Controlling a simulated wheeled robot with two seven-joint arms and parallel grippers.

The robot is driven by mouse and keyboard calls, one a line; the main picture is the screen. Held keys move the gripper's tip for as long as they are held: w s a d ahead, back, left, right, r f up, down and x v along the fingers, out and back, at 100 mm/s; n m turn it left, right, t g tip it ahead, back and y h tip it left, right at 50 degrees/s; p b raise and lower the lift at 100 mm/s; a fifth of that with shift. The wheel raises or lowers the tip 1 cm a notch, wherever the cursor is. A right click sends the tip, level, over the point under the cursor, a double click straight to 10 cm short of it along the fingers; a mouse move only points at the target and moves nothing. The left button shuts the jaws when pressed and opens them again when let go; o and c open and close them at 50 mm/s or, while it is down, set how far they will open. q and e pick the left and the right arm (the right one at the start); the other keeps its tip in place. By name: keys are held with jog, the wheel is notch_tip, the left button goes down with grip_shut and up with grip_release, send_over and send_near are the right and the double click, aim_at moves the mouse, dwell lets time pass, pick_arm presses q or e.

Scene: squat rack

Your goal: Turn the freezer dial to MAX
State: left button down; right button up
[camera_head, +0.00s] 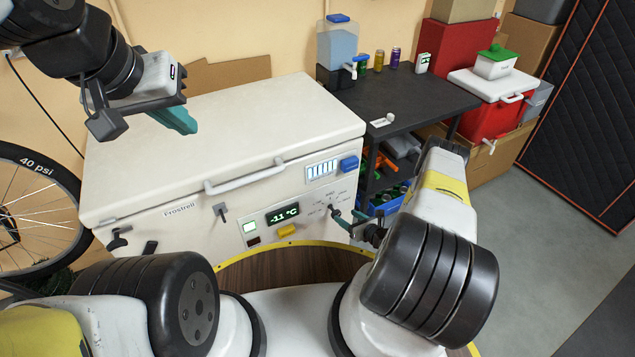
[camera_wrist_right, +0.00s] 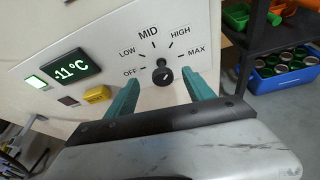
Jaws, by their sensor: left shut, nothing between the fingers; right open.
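The white chest freezer (camera_head: 200,195) stands in front of me with its lid closed. Its black dial (camera_wrist_right: 163,77) shows in the right wrist view, ringed by OFF, LOW, MID, HIGH and MAX. A small nub at its top seems to point near MID, but the exact setting is hard to tell. My right gripper (camera_head: 351,221) is open at the freezer's front. In the wrist view its teal fingers lie on either side of the dial, without visible contact. My left gripper (camera_head: 176,119) is shut and empty above the lid's left part.
A display (camera_wrist_right: 73,69) reads -11 °C, with a yellow button (camera_wrist_right: 97,94) beside the dial panel. The lid handle (camera_head: 245,178) juts out above. A dark shelf table (camera_head: 425,98) stands right of the freezer, with a blue crate (camera_wrist_right: 284,77) low down. A bicycle wheel (camera_head: 35,215) is at left.

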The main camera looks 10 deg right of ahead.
aim_at(333, 211)
jog(key=x, duration=0.2)
jog(key=f+x, duration=0.1)
jog(key=x, duration=0.5)
jog(key=shift+s+f, duration=0.25)
jog(key=shift+f, duration=0.15)
jog(key=shift+m, duration=0.3)
grip_shut()
